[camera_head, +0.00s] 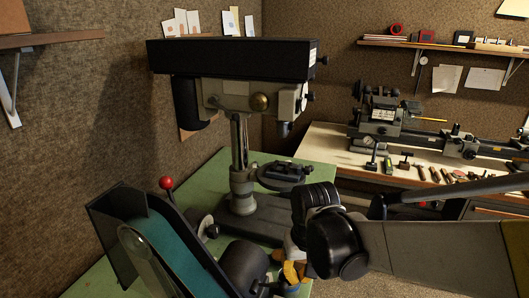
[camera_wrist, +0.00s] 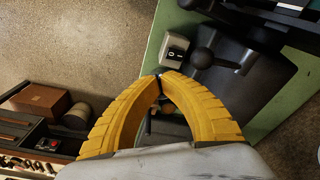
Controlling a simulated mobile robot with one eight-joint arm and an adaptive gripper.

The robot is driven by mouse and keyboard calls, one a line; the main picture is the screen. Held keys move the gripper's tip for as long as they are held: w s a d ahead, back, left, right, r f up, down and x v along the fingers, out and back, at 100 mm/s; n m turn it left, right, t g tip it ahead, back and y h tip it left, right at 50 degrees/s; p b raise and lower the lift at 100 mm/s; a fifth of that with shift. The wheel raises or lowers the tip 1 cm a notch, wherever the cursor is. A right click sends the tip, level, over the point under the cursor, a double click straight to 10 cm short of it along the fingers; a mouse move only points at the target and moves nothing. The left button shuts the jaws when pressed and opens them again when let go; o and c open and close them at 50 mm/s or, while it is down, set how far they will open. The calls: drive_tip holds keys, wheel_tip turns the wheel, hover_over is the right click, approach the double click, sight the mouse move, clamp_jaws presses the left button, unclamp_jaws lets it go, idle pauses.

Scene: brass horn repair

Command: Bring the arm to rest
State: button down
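My gripper (camera_wrist: 159,77) shows from the wrist in the wrist view. Its two yellow ribbed fingers bow outward and come together at the tips, with nothing clearly held between them. In the head view, my gripper (camera_head: 291,274) is low in the middle, mostly hidden behind my dark wrist joint. It points down over the green bench (camera_head: 88,287), close to the belt sander (camera_head: 178,252). My arm reaches in from the right edge of the head view.
A drill press (camera_head: 240,92) stands on the green bench. A wooden workbench (camera_head: 333,143) behind holds a lathe (camera_head: 380,115) and several small tools. In the wrist view, a switch box (camera_wrist: 175,49) lies just beyond the fingertips, and bare floor (camera_wrist: 70,45) shows at left.

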drive_tip(key=s+d+r+m+t, duration=0.2)
drive_tip(key=s+d+r+t, duration=0.3)
drive_tip(key=s+d+r, duration=0.45)
wheel_tip(320, 180, down, 11)
drive_tip(key=d+b, duration=0.1)
drive_tip(key=b, duration=0.9)
drive_tip(key=shift+s+f+t+b, duration=0.2)
drive_tip(key=shift+t+b, duration=0.1)
drive_tip(key=shift+t, duration=0.1)
drive_tip(key=shift+r+n, duration=0.1)
drive_tip(key=shift+n, duration=0.2)
drive_tip(key=w+a+r+n+g+y+p, duration=0.1)
drive_tip(key=w+a+r+n+g+p, duration=0.1)
drive_tip(key=w+a+n+g+p, duration=0.4)
drive_tip(key=w+a+n+p, duration=0.1)
drive_tip(key=w+a+n, duration=0.4)
drive_tip(key=a+n, duration=0.1)
drive_tip(key=shift+w+a+n+y, duration=0.35)
drive_tip(key=shift+w+n+y, duration=0.05)
drive_tip(key=shift+n, duration=0.5)
